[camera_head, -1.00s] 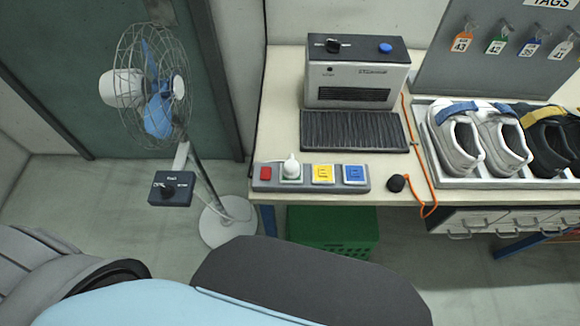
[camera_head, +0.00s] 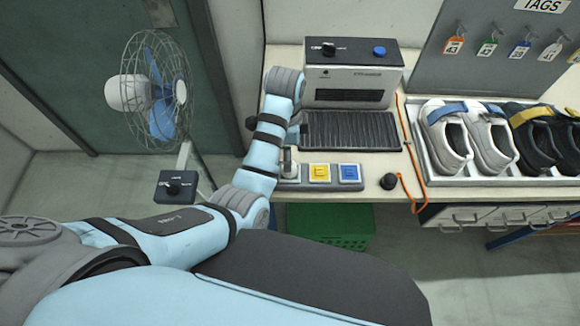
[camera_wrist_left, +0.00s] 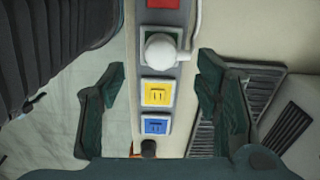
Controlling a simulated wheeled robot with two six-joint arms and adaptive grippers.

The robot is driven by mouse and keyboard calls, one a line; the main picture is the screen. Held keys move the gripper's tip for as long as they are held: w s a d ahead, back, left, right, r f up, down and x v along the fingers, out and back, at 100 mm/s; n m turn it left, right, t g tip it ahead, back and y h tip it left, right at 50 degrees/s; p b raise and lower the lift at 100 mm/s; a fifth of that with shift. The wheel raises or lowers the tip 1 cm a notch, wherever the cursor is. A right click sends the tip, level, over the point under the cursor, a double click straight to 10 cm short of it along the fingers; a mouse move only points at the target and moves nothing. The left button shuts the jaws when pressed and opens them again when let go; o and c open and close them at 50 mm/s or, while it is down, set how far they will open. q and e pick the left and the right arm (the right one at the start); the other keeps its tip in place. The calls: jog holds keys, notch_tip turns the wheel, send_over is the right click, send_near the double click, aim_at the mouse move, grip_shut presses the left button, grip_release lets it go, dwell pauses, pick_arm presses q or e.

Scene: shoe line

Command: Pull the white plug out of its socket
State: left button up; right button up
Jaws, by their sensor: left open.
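The white plug (camera_head: 289,168) sits in the power strip (camera_head: 332,186) on the front edge of the workbench, left of the yellow socket (camera_head: 319,172) and the blue socket (camera_head: 349,173). My left arm reaches over the left end of the strip and hides part of it. In the left wrist view, the plug (camera_wrist_left: 161,52) is round and white, seated in its socket between the red switch (camera_wrist_left: 163,4) and the yellow socket (camera_wrist_left: 157,92). My left gripper (camera_wrist_left: 162,68) is open, one finger on each side of the strip, and not touching the plug. My right gripper is not in view.
A grey machine (camera_head: 350,75) with a dark ribbed mat (camera_head: 350,130) stands behind the strip. A fan (camera_head: 150,90) stands left of the bench.

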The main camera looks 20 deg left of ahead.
pick_arm(q)
jog(key=shift+w+d+r+m, duration=0.3)
jog(key=shift+d+r+m, duration=0.1)
jog(key=shift+r, duration=0.2)
jog(key=shift+s, duration=0.1)
jog(key=shift+s+a, duration=0.1)
jog(key=shift+a, duration=0.05)
notch_tip(320, 180, down, 9)
jog(key=shift+f+b, duration=0.1)
jog(key=shift+b, duration=0.6)
jog(key=shift+p, duration=0.55)
dwell(0.4)
